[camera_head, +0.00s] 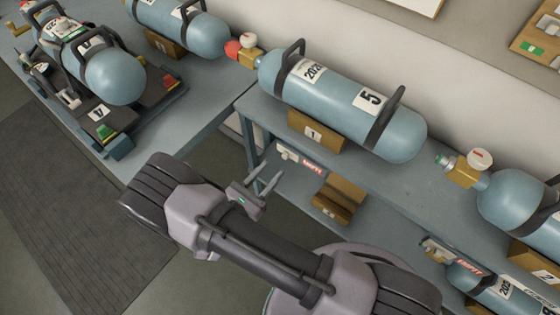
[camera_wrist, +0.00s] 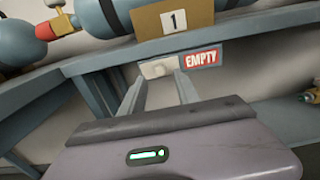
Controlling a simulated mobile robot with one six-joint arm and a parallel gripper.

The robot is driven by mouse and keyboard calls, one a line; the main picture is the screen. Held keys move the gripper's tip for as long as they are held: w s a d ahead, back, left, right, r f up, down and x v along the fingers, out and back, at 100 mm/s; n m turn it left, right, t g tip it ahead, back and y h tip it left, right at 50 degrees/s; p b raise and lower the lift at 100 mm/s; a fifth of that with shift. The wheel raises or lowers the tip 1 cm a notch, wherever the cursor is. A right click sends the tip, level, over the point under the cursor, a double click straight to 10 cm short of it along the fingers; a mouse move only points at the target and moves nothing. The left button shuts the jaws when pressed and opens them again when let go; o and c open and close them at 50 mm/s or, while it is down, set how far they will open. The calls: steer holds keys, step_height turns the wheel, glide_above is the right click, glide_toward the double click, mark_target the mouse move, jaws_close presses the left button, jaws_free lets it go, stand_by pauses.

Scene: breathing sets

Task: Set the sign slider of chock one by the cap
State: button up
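Chock one is the wooden block labelled 1 (camera_head: 316,132), under the blue cylinder marked 5 (camera_head: 335,85); the label also shows in the wrist view (camera_wrist: 173,19). Below it, on the bench edge, is the sign slider, a pale block (camera_wrist: 158,67) with a red EMPTY sign (camera_wrist: 202,58) showing at its right. The brass valve (camera_head: 250,60) at the cylinder's left end carries a red cap (camera_head: 232,49), also in the wrist view (camera_wrist: 48,30). My gripper (camera_head: 266,173) is open and empty, its fingers pointing at the pale block; whether they touch it I cannot tell.
A lower shelf with wooden chocks (camera_head: 338,199) lies under the bench (camera_head: 250,100). A left bench holds more breathing sets (camera_head: 115,76). Floor is clear at lower left.

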mark_target(284, 157)
steer(key=x, duration=0.5)
steer(key=shift+b, duration=0.4)
jaws_close()
stand_by(0.9)
